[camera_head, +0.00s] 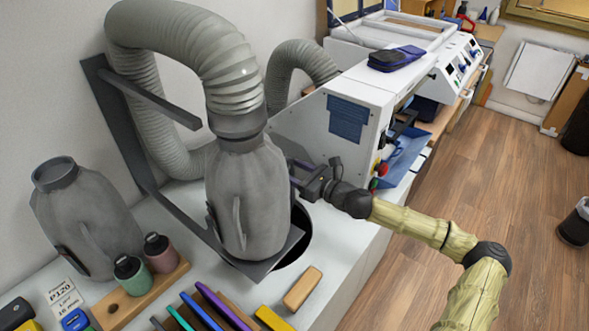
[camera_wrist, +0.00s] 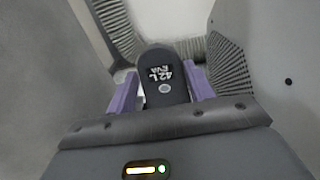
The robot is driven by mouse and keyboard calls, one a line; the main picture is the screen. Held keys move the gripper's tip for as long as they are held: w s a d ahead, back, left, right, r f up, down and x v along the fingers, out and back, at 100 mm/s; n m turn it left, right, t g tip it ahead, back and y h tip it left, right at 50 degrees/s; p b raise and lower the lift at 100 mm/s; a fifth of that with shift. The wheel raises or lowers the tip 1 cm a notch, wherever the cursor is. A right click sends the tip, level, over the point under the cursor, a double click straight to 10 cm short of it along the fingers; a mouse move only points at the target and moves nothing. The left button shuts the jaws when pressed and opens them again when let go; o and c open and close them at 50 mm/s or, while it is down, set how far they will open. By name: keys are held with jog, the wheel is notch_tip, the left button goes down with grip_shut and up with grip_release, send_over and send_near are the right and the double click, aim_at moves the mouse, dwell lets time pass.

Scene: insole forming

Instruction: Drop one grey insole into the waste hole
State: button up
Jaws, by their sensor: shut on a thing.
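My gripper (camera_head: 299,180) is in the middle of the head view, just right of the grey dust bag (camera_head: 246,195). In the wrist view its two purple fingers (camera_wrist: 165,92) are shut on a dark grey insole (camera_wrist: 164,75). The insole has white marking "42 L EVA" and a light round spot. In the head view I cannot make out the insole. The waste hole (camera_head: 297,242) is a dark round opening in the white bench top, partly hidden by the bag and its plate. My gripper appears above the hole's far side; the exact height is unclear.
A ribbed grey hose (camera_head: 185,50) runs into the bag. A white machine (camera_head: 350,105) stands behind my gripper. At the front are a wooden block (camera_head: 303,289), several coloured tools in a rack (camera_head: 222,312) and two small bottles (camera_head: 160,252).

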notch_tip(320, 180, down, 5)
jog(key=b, duration=0.3)
jog(key=shift+f, duration=0.1)
jog(key=o, duration=1)
jog(key=shift+o, duration=0.2)
jog(key=shift+d, duration=0.1)
jog(key=b+v, duration=0.3)
jog(key=v, duration=1.4)
dwell(0.4)
